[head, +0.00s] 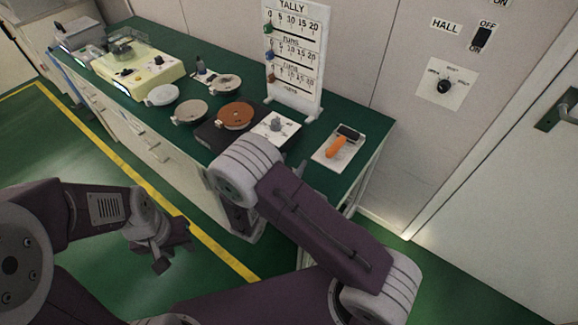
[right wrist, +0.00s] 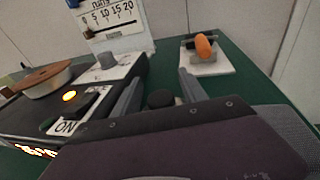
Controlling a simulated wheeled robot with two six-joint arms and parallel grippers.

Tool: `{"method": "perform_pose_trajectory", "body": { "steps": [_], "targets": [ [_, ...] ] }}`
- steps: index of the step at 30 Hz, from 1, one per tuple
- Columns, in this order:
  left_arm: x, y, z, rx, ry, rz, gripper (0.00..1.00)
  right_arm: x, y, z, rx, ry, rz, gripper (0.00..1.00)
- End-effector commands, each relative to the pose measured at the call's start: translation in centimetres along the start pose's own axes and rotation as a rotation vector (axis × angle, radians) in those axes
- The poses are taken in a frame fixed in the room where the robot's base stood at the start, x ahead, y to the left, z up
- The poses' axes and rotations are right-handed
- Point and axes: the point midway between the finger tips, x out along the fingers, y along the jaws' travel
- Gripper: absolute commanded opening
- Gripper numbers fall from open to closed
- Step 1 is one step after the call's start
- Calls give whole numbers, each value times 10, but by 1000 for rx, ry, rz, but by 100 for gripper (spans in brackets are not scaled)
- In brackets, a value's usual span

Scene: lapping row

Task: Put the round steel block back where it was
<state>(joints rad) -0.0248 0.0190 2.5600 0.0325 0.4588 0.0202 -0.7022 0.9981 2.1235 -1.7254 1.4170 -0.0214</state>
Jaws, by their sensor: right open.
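I cannot tell for sure which piece is the round steel block. A short grey round piece (head: 277,125) stands on a white marked plate (head: 291,129); it also shows in the right wrist view (right wrist: 103,58), where it could be the block or a knob. My right gripper (right wrist: 160,78) is open, low over the bench to the right of that plate. A small dark round thing (right wrist: 160,98) shows between its fingers, not gripped, partly hidden by my arm. In the head view my right arm hides this gripper. My left gripper (head: 171,256) is open and empty, away from the bench.
A copper-coloured disc (head: 235,115) sits on a black machine with a lit switch (right wrist: 69,96). A tally board (head: 296,55) stands behind. A white board with an orange handle (head: 336,146) lies right. Pale discs and a yellow machine (head: 140,68) fill the left.

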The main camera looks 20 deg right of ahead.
Motion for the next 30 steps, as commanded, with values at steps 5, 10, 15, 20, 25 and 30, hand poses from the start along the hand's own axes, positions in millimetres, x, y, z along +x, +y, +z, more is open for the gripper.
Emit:
{"method": "perform_pose_trajectory", "body": {
  "steps": [5,10,15,20,25,30],
  "targets": [
    [-3,0,0,0,0,0,36,-23,2,3,0,0,6,50],
    [-6,0,-1,0,0,0,36,-63,2,3,-1,0,8,50],
    [-7,0,-1,0,0,0,36,-99,2,3,0,0,6,50],
    [-8,0,-1,0,0,0,36,-118,0,2,1,0,2,50],
    [-8,0,-1,0,0,0,36,-121,0,2,0,0,0,50],
    [-8,0,-1,0,0,0,36,-121,0,2,0,0,0,50]
  ]
}}
